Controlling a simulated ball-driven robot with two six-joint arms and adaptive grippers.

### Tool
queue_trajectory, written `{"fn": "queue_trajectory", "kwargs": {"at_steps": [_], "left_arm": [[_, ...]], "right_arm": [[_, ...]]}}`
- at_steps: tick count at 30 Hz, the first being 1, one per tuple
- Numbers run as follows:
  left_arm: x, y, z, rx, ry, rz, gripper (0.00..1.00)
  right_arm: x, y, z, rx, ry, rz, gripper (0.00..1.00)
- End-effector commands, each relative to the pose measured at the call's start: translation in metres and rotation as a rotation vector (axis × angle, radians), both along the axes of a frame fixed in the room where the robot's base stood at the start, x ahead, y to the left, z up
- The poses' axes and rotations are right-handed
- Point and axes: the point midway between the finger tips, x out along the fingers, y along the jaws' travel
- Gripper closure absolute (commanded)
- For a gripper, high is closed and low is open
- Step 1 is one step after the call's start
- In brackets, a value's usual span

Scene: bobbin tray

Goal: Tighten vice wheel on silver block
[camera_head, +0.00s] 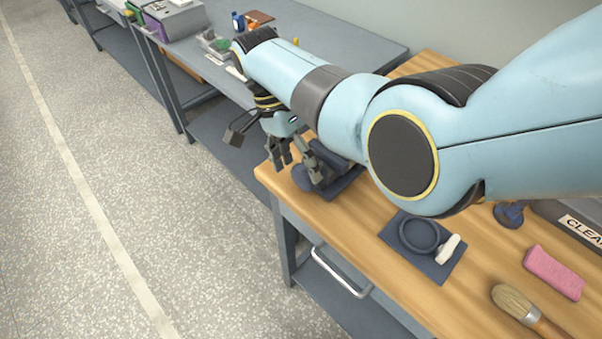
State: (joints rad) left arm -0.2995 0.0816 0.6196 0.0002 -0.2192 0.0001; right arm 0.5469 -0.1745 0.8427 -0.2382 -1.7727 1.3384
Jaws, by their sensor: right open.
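The dark blue vice (344,184) stands near the left end of the wooden bench, partly hidden behind my right gripper and arm. A rounded dark part on its left side (303,178) looks like the wheel. My right gripper (297,164) is open with its fingers pointing down, over and beside that rounded part. I cannot tell whether the fingers touch it. I cannot make out the silver block; the gripper and arm cover much of the vice. My left gripper is not in view.
On the wooden bench (375,265) lie a dark mat (439,269) with a round dark dish (419,236) and a white piece (448,249), a pink sponge (554,273) and a brush (514,301). A grey bench (345,48) with boxes stands behind. The floor at left is clear.

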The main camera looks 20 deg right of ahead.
Motion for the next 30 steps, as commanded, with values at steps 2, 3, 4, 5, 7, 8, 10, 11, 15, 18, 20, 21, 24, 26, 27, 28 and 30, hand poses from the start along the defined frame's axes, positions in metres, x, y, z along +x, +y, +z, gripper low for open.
{"fn": "queue_trajectory", "kwargs": {"at_steps": [2, 3, 4, 5, 7, 8, 10, 11, 15, 18, 20, 21, 24, 26, 27, 28, 30], "left_arm": [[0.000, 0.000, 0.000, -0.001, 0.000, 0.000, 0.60], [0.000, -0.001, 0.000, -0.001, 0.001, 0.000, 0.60], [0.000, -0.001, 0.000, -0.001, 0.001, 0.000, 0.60], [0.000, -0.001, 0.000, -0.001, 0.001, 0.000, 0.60], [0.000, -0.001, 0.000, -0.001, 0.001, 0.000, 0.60], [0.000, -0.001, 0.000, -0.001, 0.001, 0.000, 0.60], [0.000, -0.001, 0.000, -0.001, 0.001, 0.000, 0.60], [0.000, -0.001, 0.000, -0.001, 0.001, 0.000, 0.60], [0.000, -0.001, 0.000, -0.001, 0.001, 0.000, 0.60], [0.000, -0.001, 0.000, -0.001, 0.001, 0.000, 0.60], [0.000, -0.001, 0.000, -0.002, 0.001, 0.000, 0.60], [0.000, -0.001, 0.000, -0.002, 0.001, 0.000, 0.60], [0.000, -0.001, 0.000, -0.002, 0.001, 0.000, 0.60], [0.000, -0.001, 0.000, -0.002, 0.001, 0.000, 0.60], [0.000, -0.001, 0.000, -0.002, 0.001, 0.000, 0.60], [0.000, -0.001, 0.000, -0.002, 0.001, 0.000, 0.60], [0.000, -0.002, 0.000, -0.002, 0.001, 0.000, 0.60]], "right_arm": [[0.008, 0.003, 0.018, 0.000, -0.005, -0.001, 0.22], [0.011, 0.004, 0.027, -0.001, -0.005, 0.000, 0.22], [0.014, 0.005, 0.033, 0.000, -0.007, -0.001, 0.22], [0.017, 0.005, 0.039, -0.001, -0.005, -0.001, 0.22], [0.021, 0.007, 0.052, -0.001, -0.004, 0.000, 0.22], [0.023, 0.008, 0.057, -0.001, -0.005, 0.000, 0.22], [0.027, 0.009, 0.067, 0.000, -0.003, -0.001, 0.22], [0.028, 0.010, 0.070, -0.001, -0.002, -0.001, 0.22], [0.031, 0.011, 0.080, -0.001, -0.001, 0.000, 0.22], [0.032, 0.011, 0.082, -0.001, -0.001, 0.000, 0.22], [0.032, 0.011, 0.082, -0.001, 0.000, 0.000, 0.22], [0.032, 0.011, 0.082, -0.001, 0.000, 0.000, 0.22], [0.032, 0.011, 0.082, -0.001, 0.000, 0.000, 0.22], [0.032, 0.011, 0.082, -0.001, 0.000, -0.001, 0.22], [0.032, 0.011, 0.082, -0.001, 0.000, -0.001, 0.22], [0.032, 0.011, 0.082, -0.001, 0.000, -0.001, 0.22], [0.031, 0.011, 0.081, -0.001, 0.000, -0.001, 0.22]]}}
